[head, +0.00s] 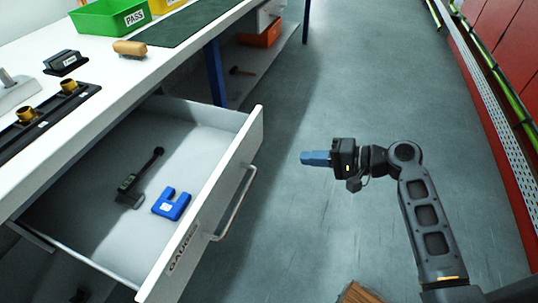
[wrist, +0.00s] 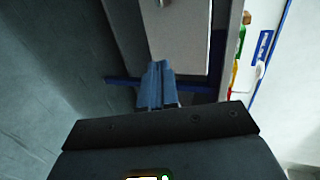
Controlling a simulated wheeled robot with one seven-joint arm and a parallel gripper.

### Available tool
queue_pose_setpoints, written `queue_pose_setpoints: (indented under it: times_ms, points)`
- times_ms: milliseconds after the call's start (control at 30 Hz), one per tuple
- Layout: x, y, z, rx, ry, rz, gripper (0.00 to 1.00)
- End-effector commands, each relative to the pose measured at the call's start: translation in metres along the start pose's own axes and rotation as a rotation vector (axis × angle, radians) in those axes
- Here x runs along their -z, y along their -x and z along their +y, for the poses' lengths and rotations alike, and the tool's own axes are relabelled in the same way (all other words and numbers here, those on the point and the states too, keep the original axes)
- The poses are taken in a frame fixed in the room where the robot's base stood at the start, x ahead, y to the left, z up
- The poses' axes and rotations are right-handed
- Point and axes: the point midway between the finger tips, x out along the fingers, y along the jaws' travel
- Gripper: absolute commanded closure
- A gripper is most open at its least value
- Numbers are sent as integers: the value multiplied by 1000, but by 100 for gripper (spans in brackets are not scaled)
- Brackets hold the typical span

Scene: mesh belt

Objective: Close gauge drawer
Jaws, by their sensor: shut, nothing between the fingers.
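The gauge drawer (head: 205,140) is pulled well out from under the white bench in the head view. Its white front panel (head: 213,205) bears a "GAUGE" label and a metal bar handle (head: 237,205). Inside lie a blue U-shaped gauge (head: 172,204) and a dark gauge with a long stem (head: 140,178). My gripper (head: 303,158) is shut and empty, with blue fingers pointing left, over the floor to the right of the drawer front and apart from it. In the wrist view the shut fingers (wrist: 157,66) show below a pale panel, which I cannot identify surely.
The bench top (head: 120,75) holds a green PASS bin (head: 110,18), a wooden-backed brush (head: 130,48) and a dark green mat (head: 190,22). A blue bench leg (head: 215,75) stands behind the drawer. Red panels (head: 500,45) line the right side.

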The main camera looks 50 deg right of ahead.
Motion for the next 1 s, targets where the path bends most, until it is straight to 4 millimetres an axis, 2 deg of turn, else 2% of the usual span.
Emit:
queue_pose_setpoints:
  times_ms: [167,267,700,1000]
  points:
    - [5,-4,-8,34,-18,-17,100]
    - [4,-15,-9,35,-17,-18,100]
    - [2,-99,-11,33,-15,-18,100]
    - [2,-133,-23,31,-15,-16,100]
